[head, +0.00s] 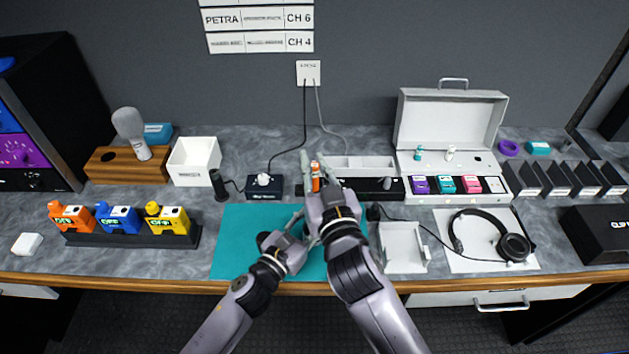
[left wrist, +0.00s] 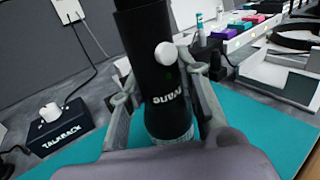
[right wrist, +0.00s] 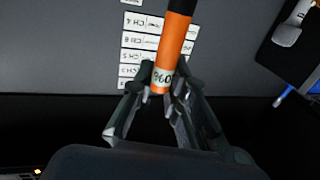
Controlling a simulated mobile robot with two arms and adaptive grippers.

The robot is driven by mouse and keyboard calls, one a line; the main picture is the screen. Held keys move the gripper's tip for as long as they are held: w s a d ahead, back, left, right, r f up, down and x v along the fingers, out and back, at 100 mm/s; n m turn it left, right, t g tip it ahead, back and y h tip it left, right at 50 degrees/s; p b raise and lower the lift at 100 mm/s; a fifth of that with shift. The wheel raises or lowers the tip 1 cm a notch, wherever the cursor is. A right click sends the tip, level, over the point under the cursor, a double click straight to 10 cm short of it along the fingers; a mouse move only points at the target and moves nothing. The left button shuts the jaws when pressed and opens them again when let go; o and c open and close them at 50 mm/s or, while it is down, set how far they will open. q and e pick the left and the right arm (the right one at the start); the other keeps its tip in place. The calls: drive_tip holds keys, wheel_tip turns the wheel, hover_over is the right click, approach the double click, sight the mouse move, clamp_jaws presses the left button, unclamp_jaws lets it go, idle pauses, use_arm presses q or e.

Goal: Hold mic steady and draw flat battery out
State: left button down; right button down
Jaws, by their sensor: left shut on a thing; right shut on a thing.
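My right gripper (head: 317,178) is shut on an orange battery (head: 316,168) with a black end. In the right wrist view the battery (right wrist: 174,45) stands up between the fingertips (right wrist: 163,88), a pale label reading 960 near its lower end. No mic touches the part of it that shows. My left gripper (head: 302,216) is low over the teal mat (head: 240,235), partly hidden behind the right arm. In the left wrist view it is shut around a black mic body (left wrist: 160,75) with a white button; the far end is cut off by the frame.
A Talkback box (head: 264,187) with a cable stands behind the mat. A white tray (head: 405,247), headphones (head: 490,237) and an open white case (head: 450,120) are to the right. A white bin (head: 193,160) and coloured packs (head: 120,218) are to the left.

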sight(314, 165)
use_arm(q)
drive_tip(key=shift+a+f, duration=0.1)
drive_tip(key=shift+f, duration=0.1)
use_arm(e)
drive_tip(key=shift+r, duration=2.4)
use_arm(q)
drive_tip(key=c, duration=1.3)
unclamp_jaws()
drive_tip(key=shift+w, duration=0.1)
use_arm(e)
drive_tip(key=shift+w+a, duration=0.1)
use_arm(q)
drive_tip(key=shift+o, duration=1)
drive_tip(key=shift+r, duration=0.1)
